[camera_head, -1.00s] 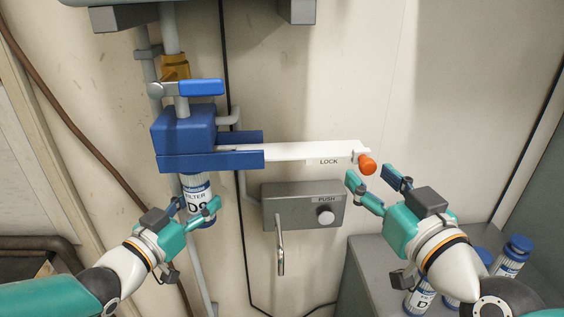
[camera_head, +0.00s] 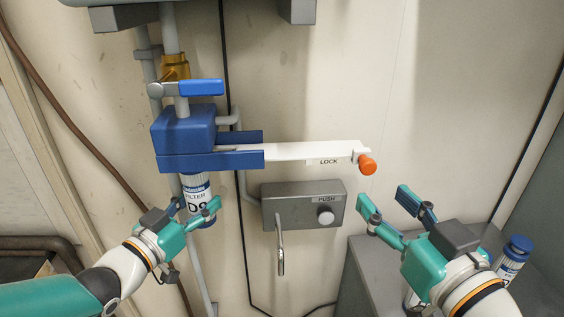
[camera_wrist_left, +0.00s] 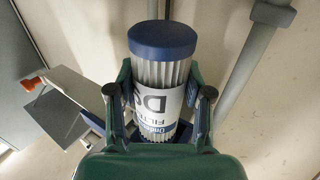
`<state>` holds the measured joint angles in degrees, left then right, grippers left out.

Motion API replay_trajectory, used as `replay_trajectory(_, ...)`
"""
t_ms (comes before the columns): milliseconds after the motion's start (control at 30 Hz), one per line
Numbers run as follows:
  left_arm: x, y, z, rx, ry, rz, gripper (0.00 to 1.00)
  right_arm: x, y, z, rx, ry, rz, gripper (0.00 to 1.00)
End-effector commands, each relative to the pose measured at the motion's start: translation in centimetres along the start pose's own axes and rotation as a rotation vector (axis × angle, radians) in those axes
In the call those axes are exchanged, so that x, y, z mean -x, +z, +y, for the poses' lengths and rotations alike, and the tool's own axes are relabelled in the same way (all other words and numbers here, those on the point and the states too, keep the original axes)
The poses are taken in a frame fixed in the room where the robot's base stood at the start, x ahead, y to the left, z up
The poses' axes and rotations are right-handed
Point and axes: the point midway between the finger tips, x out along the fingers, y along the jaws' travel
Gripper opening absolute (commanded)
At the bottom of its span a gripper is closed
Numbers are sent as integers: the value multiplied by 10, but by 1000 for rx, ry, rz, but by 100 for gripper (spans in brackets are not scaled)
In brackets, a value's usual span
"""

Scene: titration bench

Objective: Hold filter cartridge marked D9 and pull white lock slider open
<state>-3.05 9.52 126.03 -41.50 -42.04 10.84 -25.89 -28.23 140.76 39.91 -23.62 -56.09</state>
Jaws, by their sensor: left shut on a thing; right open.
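The filter cartridge marked D9 (camera_head: 197,187) hangs upright under the blue housing (camera_head: 183,130), its top hidden inside. My left gripper (camera_head: 197,209) is shut on it; the left wrist view shows the fingers on both sides of the cartridge (camera_wrist_left: 162,70). The white lock slider (camera_head: 310,150), marked LOCK, sticks out far to the right from the blue housing. Its orange knob (camera_head: 367,165) is at the right end. My right gripper (camera_head: 385,203) is open and empty, below and to the right of the knob, apart from it.
A grey box (camera_head: 290,211) with a PUSH button (camera_head: 325,216) and a spout is on the wall below the slider. A blue valve handle (camera_head: 201,87) is above the housing. A blue-capped cartridge (camera_head: 513,258) stands on the grey cabinet (camera_head: 365,262) at lower right.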

Motion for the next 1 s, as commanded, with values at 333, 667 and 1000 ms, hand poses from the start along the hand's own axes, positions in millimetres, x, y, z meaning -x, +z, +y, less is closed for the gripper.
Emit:
replay_trajectory(333,0,6,0,-1,0,2,9,0,8,0,0,0,0,54)
replay_trajectory(667,0,19,0,-1,0,3,9,0,21,0,0,0,0,54)
replay_trajectory(1000,0,32,0,-1,0,3,9,0,35,0,0,0,0,54)
